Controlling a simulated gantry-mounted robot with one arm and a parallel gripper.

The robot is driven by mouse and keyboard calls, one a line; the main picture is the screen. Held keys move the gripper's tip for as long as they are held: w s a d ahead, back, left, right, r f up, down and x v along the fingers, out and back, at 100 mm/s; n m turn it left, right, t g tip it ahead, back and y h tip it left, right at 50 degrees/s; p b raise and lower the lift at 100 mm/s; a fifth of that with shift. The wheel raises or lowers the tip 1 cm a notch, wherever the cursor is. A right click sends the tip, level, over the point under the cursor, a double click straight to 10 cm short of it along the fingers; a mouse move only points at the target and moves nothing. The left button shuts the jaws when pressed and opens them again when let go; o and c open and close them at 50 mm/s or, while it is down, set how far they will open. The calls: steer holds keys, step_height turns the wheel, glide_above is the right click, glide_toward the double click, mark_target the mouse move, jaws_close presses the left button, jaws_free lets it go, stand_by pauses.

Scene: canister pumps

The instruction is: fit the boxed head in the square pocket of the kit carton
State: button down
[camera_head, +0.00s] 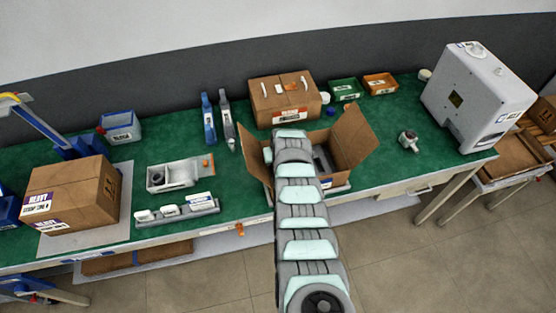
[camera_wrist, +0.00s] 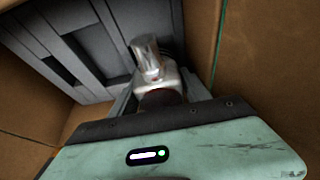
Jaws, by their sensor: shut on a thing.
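The open kit carton (camera_head: 352,140) stands at the middle of the green bench with its flaps spread. Its grey insert (camera_wrist: 68,48), with slots and recesses, shows in the wrist view between brown walls. My gripper (camera_wrist: 160,92) reaches down inside the carton, close to the right-hand wall. It is shut on the head (camera_wrist: 150,68), a white and silver part with a dark reddish base. Grey-blue pieces flank the head, but I cannot tell box from fingers. The square pocket and the head's underside are hidden. In the head view my arm covers the gripper and much of the carton.
A closed carton (camera_head: 284,100) stands behind the kit carton. Green (camera_head: 344,90) and orange (camera_head: 380,84) bins are at the back. A small metal part (camera_head: 408,141) and a white machine (camera_head: 470,100) are right. A grey tray (camera_head: 180,174) and another carton (camera_head: 72,192) are left.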

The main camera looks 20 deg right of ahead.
steer(key=shift+w+f+b, duration=0.1)
steer(key=shift+f+b, duration=1)
steer(key=shift+b, duration=0.05)
stand_by(0.8)
